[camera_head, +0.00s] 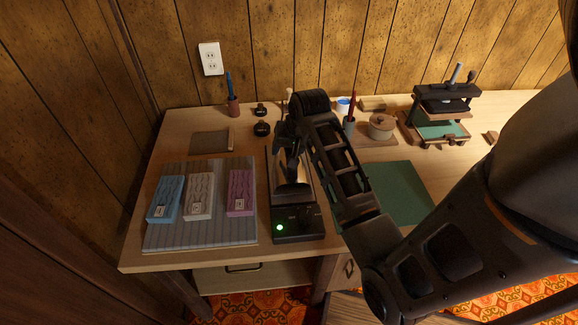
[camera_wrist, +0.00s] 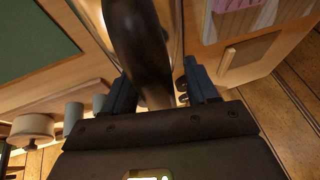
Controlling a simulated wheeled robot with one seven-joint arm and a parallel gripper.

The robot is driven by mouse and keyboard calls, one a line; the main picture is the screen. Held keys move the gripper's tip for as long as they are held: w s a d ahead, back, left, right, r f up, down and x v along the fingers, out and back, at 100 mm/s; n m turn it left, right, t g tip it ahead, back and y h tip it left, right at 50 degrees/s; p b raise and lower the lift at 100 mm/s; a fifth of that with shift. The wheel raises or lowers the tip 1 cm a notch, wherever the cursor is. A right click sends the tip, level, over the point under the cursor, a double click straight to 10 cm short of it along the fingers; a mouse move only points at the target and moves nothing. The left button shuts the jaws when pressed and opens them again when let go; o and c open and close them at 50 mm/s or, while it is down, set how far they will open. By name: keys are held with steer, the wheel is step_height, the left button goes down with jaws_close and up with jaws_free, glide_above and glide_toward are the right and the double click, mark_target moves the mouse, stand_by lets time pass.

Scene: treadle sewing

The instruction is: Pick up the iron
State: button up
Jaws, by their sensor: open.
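The iron (camera_head: 291,185) rests on a black stand (camera_head: 299,226) with a lit green light, near the front middle of the table. My gripper (camera_head: 289,143) is right over it and hides its upper part. In the wrist view a dark curved part, apparently the handle of the iron (camera_wrist: 137,40), lies between the two spread fingers of my gripper (camera_wrist: 158,95). The fingers are open on either side of it. Whether either finger touches it I cannot tell.
A grey ribbed mat (camera_head: 200,240) at the left holds blue (camera_head: 167,198), white (camera_head: 200,196) and purple (camera_head: 240,192) folded bundles. A green mat (camera_head: 400,190) lies at the right, partly behind my arm. Small jars and a press (camera_head: 440,112) stand along the back.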

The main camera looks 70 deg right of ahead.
steer(key=shift+f, duration=0.1)
steer(key=shift+c, duration=0.4)
jaws_close()
